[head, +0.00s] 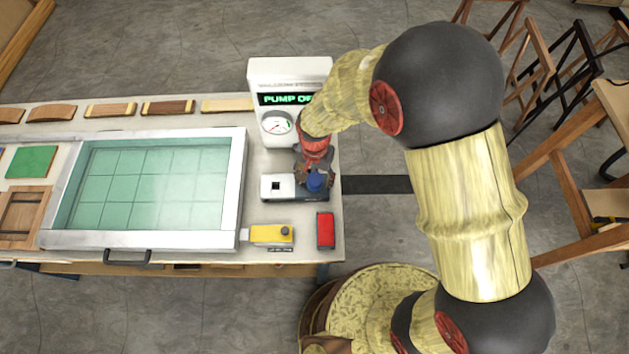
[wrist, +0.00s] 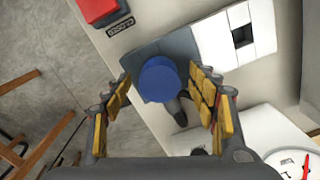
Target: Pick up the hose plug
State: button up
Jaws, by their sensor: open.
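The hose plug (head: 316,180) shows as a round blue knob on the right end of a grey and white block on the bench. In the wrist view the blue knob (wrist: 159,80) is near the middle, with a dark grey curved part beside it. My gripper (head: 312,172) is above this end of the block, partly hiding the plug. In the wrist view my gripper (wrist: 160,95) is open, with one yellow-padded finger on each side of the knob. A gap shows on both sides; I cannot tell its exact height over the knob.
The block (head: 270,195) has a dark square opening (wrist: 243,35). A white pump unit (head: 290,70) with a gauge stands behind it. A yellow part (head: 270,234) and a red block (head: 325,230) lie in front. A glass-topped frame (head: 240,200) is at left.

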jog(key=shift+f, duration=0.3)
jog(key=shift+c, duration=1.2)
jog(key=shift+r, duration=0.1)
jog(key=c, duration=1.1)
